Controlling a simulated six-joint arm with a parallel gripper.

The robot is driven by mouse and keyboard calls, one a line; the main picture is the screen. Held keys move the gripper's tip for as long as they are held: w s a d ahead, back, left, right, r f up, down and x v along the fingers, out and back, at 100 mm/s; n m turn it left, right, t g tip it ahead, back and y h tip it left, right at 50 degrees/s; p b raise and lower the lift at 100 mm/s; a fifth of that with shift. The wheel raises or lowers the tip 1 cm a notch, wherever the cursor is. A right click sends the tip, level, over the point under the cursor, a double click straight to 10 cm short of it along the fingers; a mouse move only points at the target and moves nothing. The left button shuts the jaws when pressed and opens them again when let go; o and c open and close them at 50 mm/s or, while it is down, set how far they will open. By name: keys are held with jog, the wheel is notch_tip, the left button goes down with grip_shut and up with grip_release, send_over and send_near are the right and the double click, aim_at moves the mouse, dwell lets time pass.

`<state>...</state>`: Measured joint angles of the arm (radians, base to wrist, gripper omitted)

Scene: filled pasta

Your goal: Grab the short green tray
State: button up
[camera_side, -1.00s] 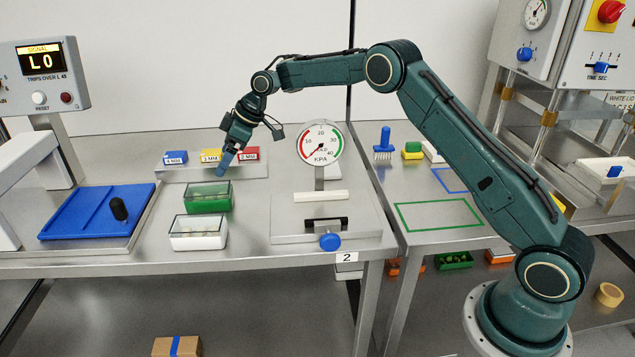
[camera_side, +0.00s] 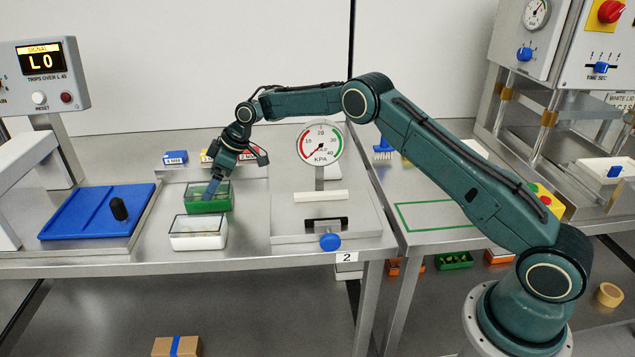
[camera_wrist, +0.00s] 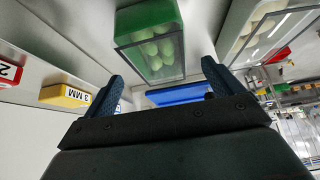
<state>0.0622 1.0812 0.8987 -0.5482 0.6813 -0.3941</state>
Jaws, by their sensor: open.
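The short green tray (camera_side: 209,205) sits on the steel bench in the side view, behind a white tray (camera_side: 198,240). It has a clear front or lid, and pale green rounded pieces show inside it in the wrist view (camera_wrist: 146,14). My gripper (camera_side: 212,190) is low at the green tray in the side view, its blue fingers overlapping the tray's picture. In the wrist view the two blue fingers of my gripper (camera_wrist: 160,78) are spread apart, with the green tray beyond and between them. I cannot tell if a finger touches it. Nothing is between the jaws.
A blue board (camera_side: 80,215) with a black knob lies to the left. A KPA gauge (camera_side: 320,143) stands on a fixture to the right. Behind are blue, yellow and red blocks, the yellow one (camera_wrist: 66,96) near a finger in the wrist view.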

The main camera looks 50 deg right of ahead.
jog(key=shift+x, duration=2.25)
jog(key=shift+s, duration=0.1)
jog(key=c, duration=1.2)
jog(key=shift+r, duration=0.1)
jog(key=shift+r, duration=4.95)
